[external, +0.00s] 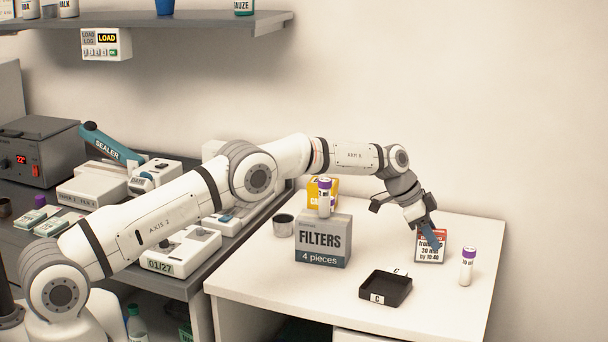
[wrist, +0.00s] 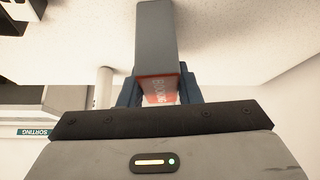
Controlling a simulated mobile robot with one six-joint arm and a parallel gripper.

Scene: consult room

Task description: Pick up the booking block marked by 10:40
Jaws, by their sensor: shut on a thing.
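The booking block (external: 431,254) is a small upright block with a red top band and a white face reading "by 10:40". It is at the right of the white table in the external view. My gripper (external: 431,237) reaches down to it from above, with a blue finger across its upper face. In the wrist view the block's red "BOOKING" label (wrist: 160,88) sits between my two blue fingers, which are shut on it. I cannot tell whether its lower edge touches the table.
A purple-capped vial (external: 467,266) stands close on the block's right. A black tray (external: 385,289) marked C lies front left of it. A grey FILTERS box (external: 323,241), with another vial (external: 325,197) at its top, stands further left. The table's right edge is near.

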